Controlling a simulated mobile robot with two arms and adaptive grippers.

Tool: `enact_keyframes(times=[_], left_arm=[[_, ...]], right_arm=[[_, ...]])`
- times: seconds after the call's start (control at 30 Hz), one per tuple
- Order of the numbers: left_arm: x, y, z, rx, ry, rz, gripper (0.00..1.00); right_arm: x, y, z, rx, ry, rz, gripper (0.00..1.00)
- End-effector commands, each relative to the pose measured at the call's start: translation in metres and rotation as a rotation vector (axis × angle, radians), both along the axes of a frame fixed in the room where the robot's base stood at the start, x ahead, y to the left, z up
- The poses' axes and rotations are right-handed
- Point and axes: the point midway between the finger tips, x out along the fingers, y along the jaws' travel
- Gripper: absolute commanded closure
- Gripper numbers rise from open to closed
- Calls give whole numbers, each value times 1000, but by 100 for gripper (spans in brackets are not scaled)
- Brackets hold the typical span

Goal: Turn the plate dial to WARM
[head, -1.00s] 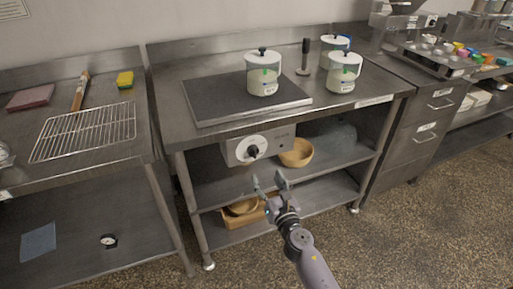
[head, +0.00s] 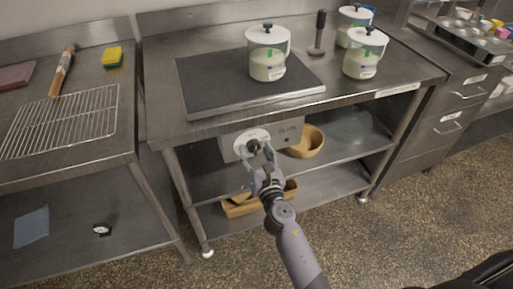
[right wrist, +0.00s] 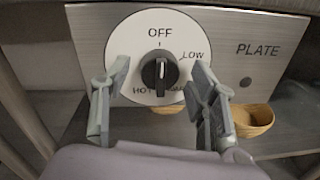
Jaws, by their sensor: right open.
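The plate dial (right wrist: 160,73) is a black knob on a white round face on the metal PLATE panel (right wrist: 258,75). Its white mark points up at OFF. LOW is at the upper right of the face and HOT at the lower left. The label at the lower right is partly hidden by a finger. The knob (head: 253,146) also shows in the head view, below the worktop edge. My right gripper (right wrist: 160,78) is open, one finger on each side of the knob with gaps between. It also shows in the head view (head: 262,165). My left gripper is not in view.
A dark hotplate (head: 220,85) lies on the worktop above, with a lidded jar (head: 268,65) on it. A wooden bowl (head: 306,143) stands right of the panel on the shelf. A wooden tray (head: 240,208) is on the lower shelf. The floor in front is clear.

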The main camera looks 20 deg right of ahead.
Motion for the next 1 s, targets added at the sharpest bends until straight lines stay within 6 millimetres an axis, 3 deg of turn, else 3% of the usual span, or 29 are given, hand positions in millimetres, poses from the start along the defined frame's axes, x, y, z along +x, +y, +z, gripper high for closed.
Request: enact_keyframes(times=[0.13,0.83,1.0], left_arm=[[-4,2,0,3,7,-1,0],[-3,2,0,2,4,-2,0],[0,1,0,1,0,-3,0]], right_arm=[[0,0,0,0,0,0,46],[0,0,0,0,0,1,93],[0,0,0,5,0,1,95]])
